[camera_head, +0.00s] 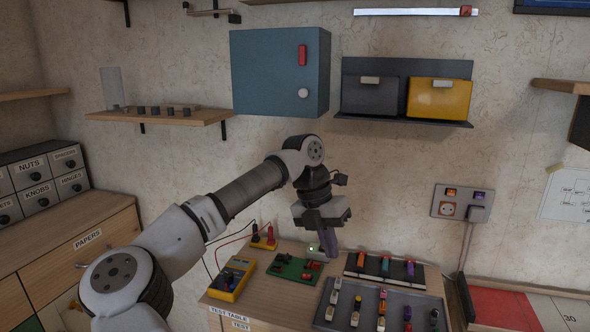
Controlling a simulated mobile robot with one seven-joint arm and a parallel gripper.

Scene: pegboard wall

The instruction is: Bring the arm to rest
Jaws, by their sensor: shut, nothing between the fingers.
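My arm reaches from the lower left up toward the middle of the picture, then bends down at the wrist. My gripper (328,240) points down over the back of the test table (250,292). Its fingers are together with nothing between them. The fingertips are in front of a small pale device at the back of the table. I cannot tell whether they touch it.
A yellow meter (231,279), a green board (295,269), a black strip with coloured pieces (350,270) and a grey tray (421,299) crowd the table. Above hang a blue cabinet (265,75), wall bins (438,99) and a shelf (190,119).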

